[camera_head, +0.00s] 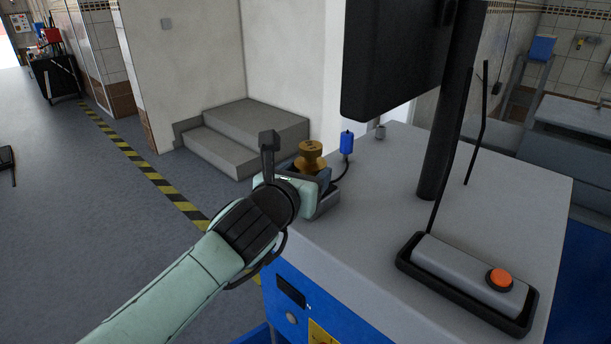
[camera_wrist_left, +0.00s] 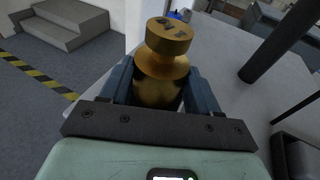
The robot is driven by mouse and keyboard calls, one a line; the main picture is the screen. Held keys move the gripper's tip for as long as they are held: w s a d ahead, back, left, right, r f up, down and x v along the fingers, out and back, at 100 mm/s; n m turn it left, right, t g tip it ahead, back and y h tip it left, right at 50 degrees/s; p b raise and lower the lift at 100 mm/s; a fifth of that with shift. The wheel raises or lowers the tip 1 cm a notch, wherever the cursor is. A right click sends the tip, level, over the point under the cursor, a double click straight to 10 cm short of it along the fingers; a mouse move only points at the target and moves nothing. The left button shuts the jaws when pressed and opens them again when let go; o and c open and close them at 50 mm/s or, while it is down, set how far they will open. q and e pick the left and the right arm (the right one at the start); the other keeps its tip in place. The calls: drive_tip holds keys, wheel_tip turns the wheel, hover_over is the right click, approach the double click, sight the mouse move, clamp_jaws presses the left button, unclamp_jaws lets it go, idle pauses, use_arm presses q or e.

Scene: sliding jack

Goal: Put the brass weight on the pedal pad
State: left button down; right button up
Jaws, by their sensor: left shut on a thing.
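The brass weight (camera_head: 310,157) is a golden knobbed cylinder. It stands upright between the fingers of my left gripper (camera_head: 306,180), at the near left corner of a grey-topped cabinet. In the left wrist view the brass weight (camera_wrist_left: 165,65) sits between the two dark blue fingers of my left gripper (camera_wrist_left: 158,88), which is shut on it. Its lower part is hidden, so I cannot tell whether it touches the cabinet top. I cannot make out a pedal pad for certain. My right gripper is not in view.
The cabinet top (camera_head: 390,195) has free room in its middle. On it are a black tray (camera_head: 407,266) with a grey box and orange button (camera_head: 499,279), a blue plug (camera_head: 347,142), and a black post (camera_head: 440,150) under a dark screen. Grey steps (camera_head: 240,135) stand behind.

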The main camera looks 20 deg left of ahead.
use_arm(q)
drive_tip(key=shift+r, duration=0.2)
drive_tip(key=shift+f, duration=0.1)
drive_tip(key=shift+c, duration=1.2)
unclamp_jaws()
drive_tip(key=shift+f, duration=0.2)
drive_tip(key=shift+r, duration=0.2)
drive_tip(key=shift+s+r, duration=0.1)
drive_tip(key=shift+s, duration=0.15)
drive_tip(key=s+r, duration=0.2)
drive_tip(key=s, duration=0.9)
drive_tip(key=shift+s+d, duration=0.15)
drive_tip(key=shift+d, duration=0.15)
